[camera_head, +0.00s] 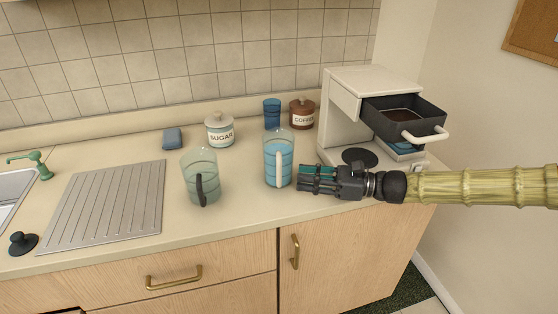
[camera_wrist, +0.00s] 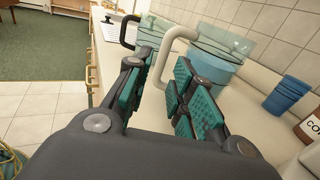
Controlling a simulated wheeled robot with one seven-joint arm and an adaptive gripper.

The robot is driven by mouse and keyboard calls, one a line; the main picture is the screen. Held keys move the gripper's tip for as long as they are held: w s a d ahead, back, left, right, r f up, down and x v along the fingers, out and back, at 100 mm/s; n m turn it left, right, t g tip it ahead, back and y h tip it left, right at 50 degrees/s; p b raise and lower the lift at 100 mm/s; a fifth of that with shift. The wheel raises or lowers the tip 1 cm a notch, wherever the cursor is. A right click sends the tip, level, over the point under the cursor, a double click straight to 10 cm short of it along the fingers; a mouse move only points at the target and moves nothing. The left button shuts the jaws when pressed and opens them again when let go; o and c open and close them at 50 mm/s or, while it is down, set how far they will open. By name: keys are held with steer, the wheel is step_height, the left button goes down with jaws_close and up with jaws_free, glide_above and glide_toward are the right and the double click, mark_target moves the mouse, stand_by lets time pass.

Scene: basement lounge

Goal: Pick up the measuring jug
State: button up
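Two clear jugs stand upright on the counter. One jug (camera_head: 279,152) has a white handle and blue contents or tint; it also shows in the wrist view (camera_wrist: 210,65). The other jug (camera_head: 197,168) is greenish with a black handle and stands to its left; part of it shows in the wrist view (camera_wrist: 152,36). My gripper (camera_head: 303,181) is just right of the white-handled jug, pointing left. In the wrist view my gripper (camera_wrist: 163,80) is open, with the white handle (camera_wrist: 171,47) showing between and beyond its fingers. I cannot tell whether they touch it.
A coffee machine (camera_head: 345,105) with an open dark drawer stands behind my arm. A blue cup (camera_head: 272,113), sugar jar (camera_head: 219,130), coffee jar (camera_head: 302,113) and blue sponge (camera_head: 173,138) stand along the back. A ribbed drainboard (camera_head: 100,210) and sink lie left.

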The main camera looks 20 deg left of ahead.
mark_target(279, 173)
steer(key=shift+a+f, duration=0.1)
steer(key=shift+a, duration=0.65)
steer(key=shift+s+a+r, duration=0.2)
steer(key=shift+s+a, duration=0.05)
steer(key=shift+a, duration=0.5)
steer(key=a+p, duration=0.2)
steer(key=a, duration=0.2)
steer(key=shift+s+r, duration=0.1)
steer(key=shift+r, duration=0.05)
steer(key=shift+a, duration=0.4)
steer(key=shift+c, duration=0.2)
jaws_close()
